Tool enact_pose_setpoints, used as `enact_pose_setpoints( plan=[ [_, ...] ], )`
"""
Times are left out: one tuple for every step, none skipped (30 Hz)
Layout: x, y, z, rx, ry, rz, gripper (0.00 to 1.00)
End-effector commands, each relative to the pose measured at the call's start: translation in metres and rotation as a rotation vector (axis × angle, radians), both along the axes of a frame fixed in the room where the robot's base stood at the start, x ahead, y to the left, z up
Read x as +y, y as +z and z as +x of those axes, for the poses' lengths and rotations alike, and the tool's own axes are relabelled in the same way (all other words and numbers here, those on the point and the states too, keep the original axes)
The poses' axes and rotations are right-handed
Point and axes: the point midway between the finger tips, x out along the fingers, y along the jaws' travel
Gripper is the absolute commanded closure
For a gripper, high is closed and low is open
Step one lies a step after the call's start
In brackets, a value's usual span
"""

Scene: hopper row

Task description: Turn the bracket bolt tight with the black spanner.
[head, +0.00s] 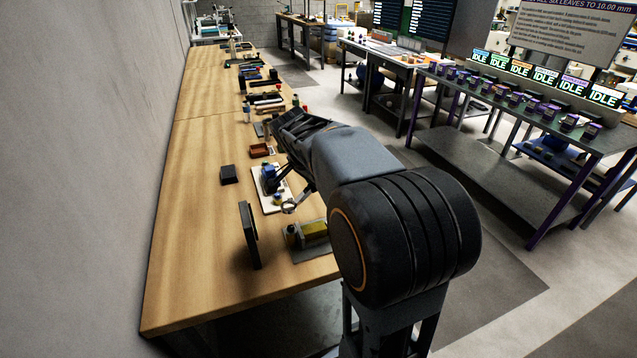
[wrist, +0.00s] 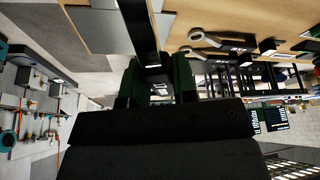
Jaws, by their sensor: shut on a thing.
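My gripper (wrist: 153,80) shows in the wrist view with its two dark fingers on either side of a long black bar (wrist: 138,28). The fingers are shut on this bar, which looks like the black spanner; its ends are not clearly seen. In the head view my arm hides most of the gripper. The bracket bolt cannot be told for sure. In the head view a blue part stands on a white plate (head: 270,199), with a ring-shaped metal piece (head: 289,208) at its near edge. A yellowish block (head: 314,230) sits on a grey plate nearer me.
A black upright panel (head: 249,236) and a small black box (head: 229,174) stand on the wooden bench (head: 195,240). A brown tray (head: 260,150) and several tools lie farther along. The bench's left side is clear. Light metal spanners (wrist: 212,38) show in the wrist view.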

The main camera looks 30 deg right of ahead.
Motion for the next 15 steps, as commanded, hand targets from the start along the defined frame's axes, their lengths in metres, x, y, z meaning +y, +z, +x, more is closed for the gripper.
enact_pose_setpoints(
  plan=[
    [0.000, -0.005, 0.000, -0.001, 0.001, 0.000, 1.00],
    [0.000, -0.008, 0.000, -0.001, 0.001, 0.000, 1.00],
    [0.001, -0.013, 0.000, -0.001, 0.001, 0.000, 1.00],
    [0.001, -0.016, 0.000, -0.001, 0.001, 0.000, 1.00],
    [0.001, -0.020, 0.000, 0.000, 0.002, 0.000, 1.00],
    [0.001, -0.026, 0.000, 0.001, 0.002, 0.000, 1.00],
    [0.001, -0.030, 0.000, 0.000, 0.002, 0.000, 1.00],
    [0.001, -0.034, 0.000, 0.000, 0.003, 0.000, 1.00],
    [0.002, -0.040, 0.000, 0.000, 0.003, 0.000, 1.00],
    [0.002, -0.044, 0.000, 0.000, 0.003, 0.000, 1.00],
    [0.002, -0.048, 0.000, 0.000, 0.003, 0.000, 1.00],
    [0.004, -0.042, 0.005, -0.001, 0.056, 0.000, 1.00],
    [0.005, -0.040, 0.010, -0.002, 0.102, 0.000, 1.00],
    [0.007, -0.040, 0.013, 0.000, 0.147, 0.001, 1.00],
    [0.008, -0.040, 0.019, 0.000, 0.209, 0.000, 1.00]
  ],
)
